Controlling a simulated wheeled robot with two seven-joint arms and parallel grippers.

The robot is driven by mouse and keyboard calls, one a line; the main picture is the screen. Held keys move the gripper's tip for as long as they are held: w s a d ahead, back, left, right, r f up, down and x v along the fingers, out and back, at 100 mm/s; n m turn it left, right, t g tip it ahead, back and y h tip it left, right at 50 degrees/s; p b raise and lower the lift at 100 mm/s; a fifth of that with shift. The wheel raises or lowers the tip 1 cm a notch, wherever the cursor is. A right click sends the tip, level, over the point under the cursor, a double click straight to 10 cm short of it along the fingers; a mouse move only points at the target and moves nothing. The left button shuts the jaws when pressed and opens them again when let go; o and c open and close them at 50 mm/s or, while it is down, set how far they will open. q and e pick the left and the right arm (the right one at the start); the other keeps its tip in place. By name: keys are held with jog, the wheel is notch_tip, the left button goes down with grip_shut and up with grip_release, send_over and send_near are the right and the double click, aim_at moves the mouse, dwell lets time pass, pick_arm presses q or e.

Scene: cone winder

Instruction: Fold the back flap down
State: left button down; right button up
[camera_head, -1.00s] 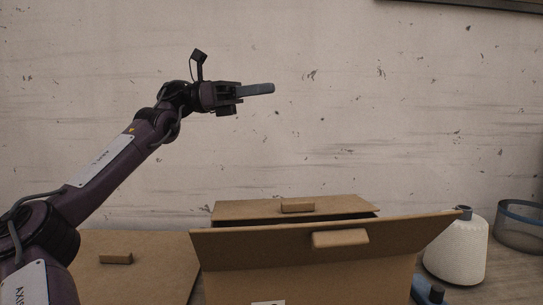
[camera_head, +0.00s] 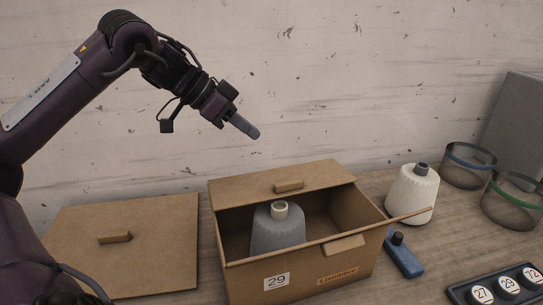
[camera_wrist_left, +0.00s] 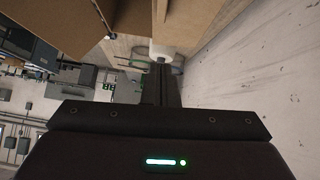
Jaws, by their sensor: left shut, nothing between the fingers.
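An open cardboard box (camera_head: 245,285) stands on the table with a grey yarn cone (camera_head: 277,235) inside. Its back flap (camera_head: 240,191), with a small tab (camera_head: 289,186), is open along the far edge, leaning away from the opening; its exact angle is unclear. My right gripper is out of view.
A cardboard panel (camera_head: 165,265) with a tab lies left of the box. Right of it are a white cone (camera_head: 412,195), a blue tool (camera_head: 404,258), wire-mesh bins (camera_head: 470,168) and a black tray (camera_head: 462,293) of numbered discs. The wall rises close behind.

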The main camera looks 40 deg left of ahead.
pick_arm(q)
jog(key=p, duration=0.4)
send_over(295, 181)
jog(key=s+a, duration=0.2)
notch_tip(295, 181, down, 7)
jog(key=shift+s+a+f, duration=0.15)
notch_tip(295, 181, down, 2)
jog(key=shift+f, duration=0.2)
jog(key=shift+s+f+p, duration=0.15)
jog(key=shift+f+p, duration=0.2)
jog(key=shift+f, duration=0.35)
